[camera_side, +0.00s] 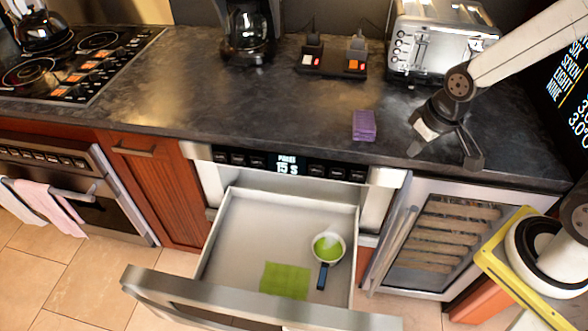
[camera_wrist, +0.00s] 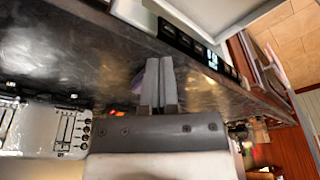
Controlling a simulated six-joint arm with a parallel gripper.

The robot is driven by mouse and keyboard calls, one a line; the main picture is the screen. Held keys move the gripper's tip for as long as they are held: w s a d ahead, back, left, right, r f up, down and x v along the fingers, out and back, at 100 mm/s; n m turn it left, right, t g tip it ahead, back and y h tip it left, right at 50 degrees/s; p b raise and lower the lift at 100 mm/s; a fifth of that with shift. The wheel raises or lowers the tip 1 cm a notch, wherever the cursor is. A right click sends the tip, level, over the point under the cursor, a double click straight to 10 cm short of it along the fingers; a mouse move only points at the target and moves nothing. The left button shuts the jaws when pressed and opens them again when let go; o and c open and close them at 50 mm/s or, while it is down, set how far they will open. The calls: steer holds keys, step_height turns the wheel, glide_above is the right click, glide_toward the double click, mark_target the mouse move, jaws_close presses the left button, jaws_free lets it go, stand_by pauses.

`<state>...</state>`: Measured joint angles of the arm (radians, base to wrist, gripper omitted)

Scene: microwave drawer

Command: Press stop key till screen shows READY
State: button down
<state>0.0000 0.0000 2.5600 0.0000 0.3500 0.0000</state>
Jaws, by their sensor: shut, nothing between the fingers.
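The microwave drawer's control panel (camera_side: 288,165) runs along the counter's front edge, with dark keys on both sides of a lit screen (camera_side: 287,166). The screen seems to read PAUSE over 15 S. The key labels are too small to read, so I cannot tell which is the stop key. My gripper (camera_side: 471,158) is shut and empty, low over the counter, to the right of the panel and apart from it. In the wrist view my gripper's fingers (camera_wrist: 158,68) are together, with the panel (camera_wrist: 192,45) beyond them to the upper right.
The drawer (camera_side: 228,235) is open, holding a green-filled bowl (camera_side: 328,246) and a green cloth (camera_side: 285,279). A purple sponge (camera_side: 364,125) lies on the counter left of my gripper. A toaster (camera_side: 440,40), switch box (camera_side: 333,62) and coffee maker (camera_side: 246,35) stand behind.

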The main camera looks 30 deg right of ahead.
stand_by(0.3)
steer(key=m+t, duration=0.5)
steer(key=m, duration=0.1)
glide_toward(350, 176)
steer(key=a, duration=0.5)
steer(key=s+a+f+m+t, duration=0.1)
steer(key=s+f+m+t, duration=0.1)
steer(key=s+f+t, duration=0.2)
steer(key=shift+s+a+f+m+t+y, duration=0.15)
steer(key=shift+a+f+m+t+y, duration=0.2)
steer(key=shift+t, duration=1.15)
steer(key=shift+d, duration=0.1)
steer(key=shift+w+d+f, duration=0.3)
steer(key=shift+w+d, duration=0.65)
steer(key=shift+w, duration=0.05)
steer(key=shift+w+d+f, duration=0.3)
steer(key=shift+w+d, duration=0.7)
steer(key=shift+w+d+f, duration=0.3)
steer(key=shift+w+d, duration=0.65)
steer(key=shift+w, duration=0.1)
steer(key=shift+w+d+f, duration=0.1)
steer(key=shift+w+d, duration=0.3)
stand_by(0.6)
